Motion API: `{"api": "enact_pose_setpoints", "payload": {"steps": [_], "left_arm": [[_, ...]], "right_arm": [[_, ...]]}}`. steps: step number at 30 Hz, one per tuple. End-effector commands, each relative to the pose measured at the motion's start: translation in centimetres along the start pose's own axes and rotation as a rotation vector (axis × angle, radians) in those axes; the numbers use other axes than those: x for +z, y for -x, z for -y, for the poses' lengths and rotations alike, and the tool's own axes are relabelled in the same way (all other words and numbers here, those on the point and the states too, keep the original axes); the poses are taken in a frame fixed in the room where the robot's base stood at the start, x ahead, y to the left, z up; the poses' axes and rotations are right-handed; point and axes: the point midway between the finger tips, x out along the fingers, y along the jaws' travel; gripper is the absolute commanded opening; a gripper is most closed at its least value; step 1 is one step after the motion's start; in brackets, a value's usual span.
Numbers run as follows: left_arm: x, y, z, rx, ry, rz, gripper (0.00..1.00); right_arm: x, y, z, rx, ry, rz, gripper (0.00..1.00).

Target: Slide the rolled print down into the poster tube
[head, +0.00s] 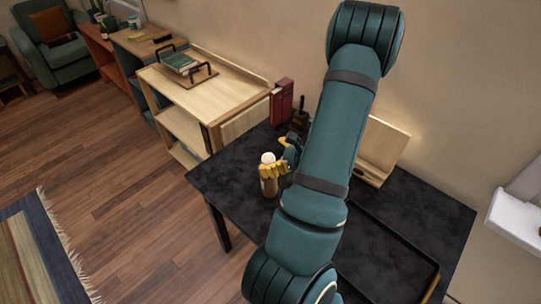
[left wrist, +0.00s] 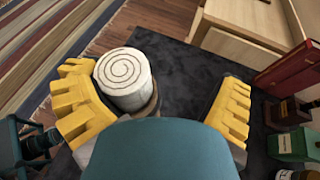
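The rolled print (head: 268,158) is a white roll, upright, its top showing above the yellow fingers of my left gripper (head: 276,169). The brown poster tube (head: 269,187) stands directly below it on the dark table. In the left wrist view, the rolled print's (left wrist: 125,74) spiral end faces the camera, with part of the tube (left wrist: 153,104) just under it. My left gripper (left wrist: 158,105) is open there, its fingers wide apart. The roll is close beside the left-hand finger, with a clear gap to the other. How deep the print sits is hidden. My right gripper is not in view.
The black table (head: 235,172) has a red book (head: 282,101) and a dark bottle (head: 300,119) at its back edge. A wooden stand (head: 382,146) and black tray (head: 400,255) are to the right. A wooden shelf (head: 205,97) adjoins behind.

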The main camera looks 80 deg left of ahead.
Motion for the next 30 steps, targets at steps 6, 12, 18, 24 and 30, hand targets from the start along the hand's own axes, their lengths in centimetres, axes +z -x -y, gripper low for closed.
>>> {"api": "enact_pose_setpoints", "payload": {"steps": [6, 12, 18, 24, 30], "left_arm": [[-0.9, 1.6, 0.3, -0.013, 0.006, -0.027, 0.67], [-0.6, 5.5, 0.1, -0.014, 0.006, -0.021, 0.67], [-0.2, 9.3, -0.2, -0.01, 0.005, -0.008, 0.67], [0.1, 11.7, -0.4, -0.004, 0.005, 0.0, 0.67], [0.2, 12.4, -0.5, -0.002, 0.004, 0.002, 0.67]], "right_arm": [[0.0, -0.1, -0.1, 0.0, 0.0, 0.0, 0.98], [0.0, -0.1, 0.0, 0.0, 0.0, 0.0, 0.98], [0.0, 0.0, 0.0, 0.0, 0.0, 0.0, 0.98], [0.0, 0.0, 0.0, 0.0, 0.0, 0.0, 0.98], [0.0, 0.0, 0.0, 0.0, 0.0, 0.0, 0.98]]}}
